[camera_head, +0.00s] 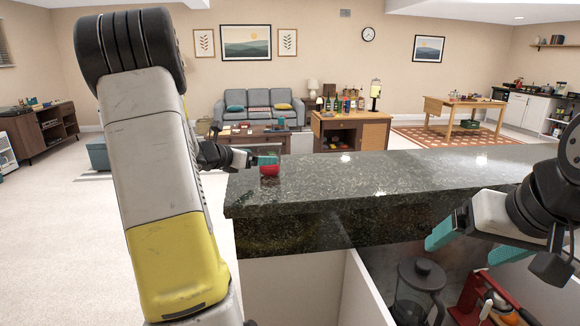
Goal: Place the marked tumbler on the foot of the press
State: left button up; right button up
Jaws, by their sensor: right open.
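I cannot pick out a marked tumbler for certain. A small red rounded object (270,170) is at the left end of the dark stone counter. My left gripper (266,159) has teal fingertips right at this object; whether they grip it I cannot tell. My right gripper (475,246) is open and empty, teal fingers apart, in front of the counter's right part, above the press.
The stone counter top (380,172) is mostly bare. A glass jug with a dark lid (420,275) stands left of the press, beside a white panel (362,290). A wooden cabinet with bottles (350,133) and a sofa (259,103) are far behind.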

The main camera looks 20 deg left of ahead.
pick_arm(q)
jog(key=x, duration=0.5)
jog(key=shift+w+d, duration=0.3)
jog(key=c, duration=1.8)
jog(key=shift+r, duration=0.1)
jog(key=shift+r, duration=0.1)
